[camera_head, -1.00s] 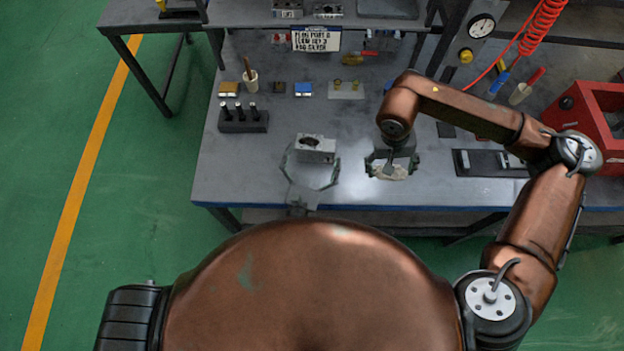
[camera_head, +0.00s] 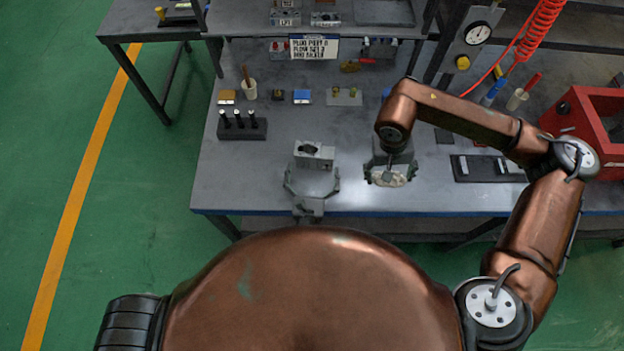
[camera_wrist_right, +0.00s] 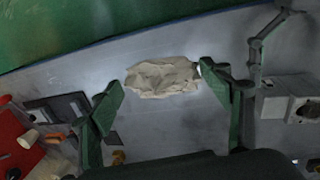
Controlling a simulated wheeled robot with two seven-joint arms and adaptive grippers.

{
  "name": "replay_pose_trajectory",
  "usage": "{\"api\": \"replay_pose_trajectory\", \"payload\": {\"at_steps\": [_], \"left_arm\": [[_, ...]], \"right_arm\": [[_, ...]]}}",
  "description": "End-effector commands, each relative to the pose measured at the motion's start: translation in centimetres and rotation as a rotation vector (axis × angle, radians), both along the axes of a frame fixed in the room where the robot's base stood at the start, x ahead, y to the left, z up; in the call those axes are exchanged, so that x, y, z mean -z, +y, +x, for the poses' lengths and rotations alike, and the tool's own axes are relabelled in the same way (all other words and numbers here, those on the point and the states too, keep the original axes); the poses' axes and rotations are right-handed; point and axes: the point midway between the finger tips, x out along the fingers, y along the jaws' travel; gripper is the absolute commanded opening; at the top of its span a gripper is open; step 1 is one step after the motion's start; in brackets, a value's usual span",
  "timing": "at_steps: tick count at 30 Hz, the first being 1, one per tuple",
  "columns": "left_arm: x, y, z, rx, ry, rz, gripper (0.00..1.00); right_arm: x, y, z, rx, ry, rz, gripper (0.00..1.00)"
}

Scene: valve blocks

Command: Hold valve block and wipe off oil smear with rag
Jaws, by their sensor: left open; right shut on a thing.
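The grey valve block (camera_head: 314,151) sits on the workbench, with a dark round opening on top. My left gripper (camera_head: 312,178) is open at the block's near side, its fingers spread about as wide as the block. I cannot tell whether they touch it. My right gripper (camera_head: 390,170) is shut on the crumpled off-white rag (camera_head: 390,179), to the right of the block and near the front edge. The right wrist view shows the rag (camera_wrist_right: 162,77) between the fingertips, with the left gripper (camera_wrist_right: 262,45) and valve block (camera_wrist_right: 300,108) at right. I cannot make out the oil smear.
Small parts and a white cup (camera_head: 249,91) are behind. A dark tray (camera_head: 488,168) and a red box (camera_head: 590,125) are at right. The bench between block and rag is clear.

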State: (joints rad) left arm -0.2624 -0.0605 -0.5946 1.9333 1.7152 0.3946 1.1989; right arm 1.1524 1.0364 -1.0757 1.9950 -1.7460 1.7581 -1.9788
Motion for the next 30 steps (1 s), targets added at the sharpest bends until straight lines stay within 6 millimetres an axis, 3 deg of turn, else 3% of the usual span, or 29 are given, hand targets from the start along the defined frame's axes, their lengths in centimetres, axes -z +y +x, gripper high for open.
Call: {"api": "replay_pose_trajectory", "payload": {"at_steps": [3,9,21,30], "left_arm": [[-0.1,-0.2,2.1,0.000,-0.002,0.000,1.00],[0.0,-0.4,4.2,0.001,-0.001,0.002,1.00],[0.0,-0.4,4.8,0.000,0.000,0.001,1.00],[0.0,-0.4,4.7,0.000,0.000,0.001,0.79]], "right_arm": [[0.0,0.0,0.0,0.000,0.000,0.000,0.52],[0.0,0.0,0.0,0.000,0.000,0.000,0.52],[0.0,0.0,0.0,0.000,0.000,0.000,0.52],[0.0,0.0,0.0,0.000,0.000,0.000,0.52]]}}
